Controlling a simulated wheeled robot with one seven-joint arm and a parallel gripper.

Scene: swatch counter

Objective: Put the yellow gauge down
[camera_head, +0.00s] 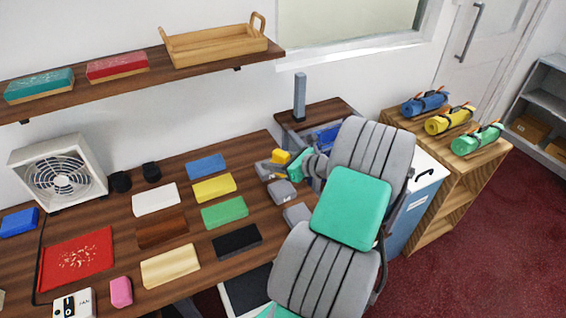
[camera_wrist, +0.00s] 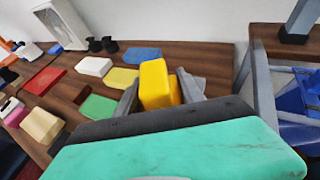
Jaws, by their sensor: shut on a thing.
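The yellow gauge (camera_wrist: 157,85) is a bright yellow block with rounded edges, held between the two grey fingers of my gripper (camera_wrist: 160,97) in the wrist view. In the head view the gauge (camera_head: 281,157) shows small at the right end of the brown counter (camera_head: 262,145). My gripper (camera_head: 274,173) is shut on it there, partly hidden by my arm. The gauge is over or near the counter's right end; I cannot tell whether it touches the top. A flat yellow block (camera_head: 214,187) lies apart, left of my gripper.
Blue (camera_head: 205,166), green (camera_head: 225,212), white (camera_head: 156,199) and black (camera_head: 237,240) blocks lie left of my gripper. A fan (camera_head: 62,172) stands at the back left. A lower surface with a grey post (camera_head: 300,97) and a blue bin (camera_head: 326,137) is just right of the counter.

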